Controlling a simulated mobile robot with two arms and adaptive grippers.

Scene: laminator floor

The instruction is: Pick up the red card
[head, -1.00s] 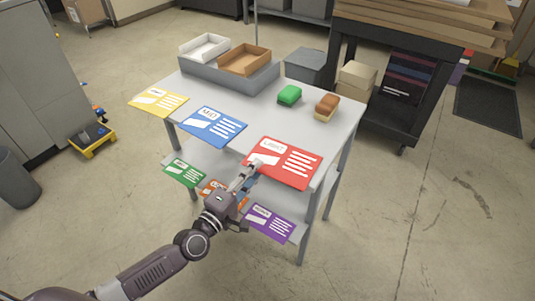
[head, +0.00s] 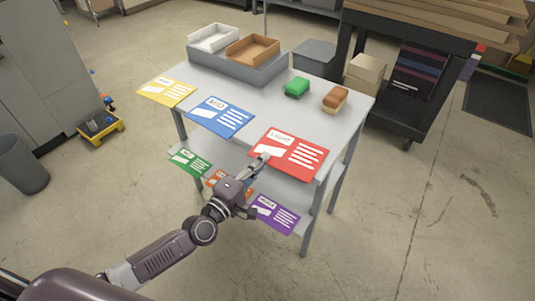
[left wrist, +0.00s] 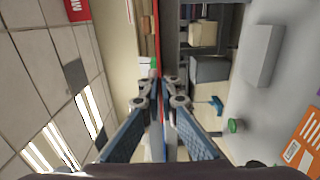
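The red card (head: 290,153) lies flat at the front right of the grey table top, with its front part over the edge. My left gripper (head: 263,161) is at the card's front left edge. In the left wrist view the card (left wrist: 157,30) shows edge-on as a thin red strip running between the fingertips of my left gripper (left wrist: 161,82). The fingers are close together on the card's edge. The card looks level with the table top, and I see no clear lift. My right gripper is in neither view.
A blue card (head: 221,116) and a yellow card (head: 167,91) lie left along the front edge. Green (head: 190,162), orange and purple (head: 274,214) cards lie on the lower shelf.

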